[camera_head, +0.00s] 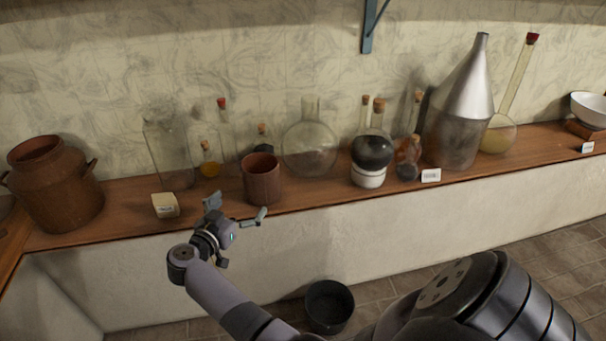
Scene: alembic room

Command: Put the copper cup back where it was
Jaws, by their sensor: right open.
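The copper cup (261,178), reddish-brown and cylindrical, stands upright near the front edge of the wooden shelf (320,193), left of the middle. My right gripper (236,207) is open and empty. It is just in front of and below the cup, with its fingers spread apart, and appears not to touch the cup. My left gripper is not in view.
A small cream block (165,205) and a large copper pot (55,184) stand left of the cup. A round glass flask (309,150) and small corked bottles are close behind it. A dark bucket (329,305) stands on the floor.

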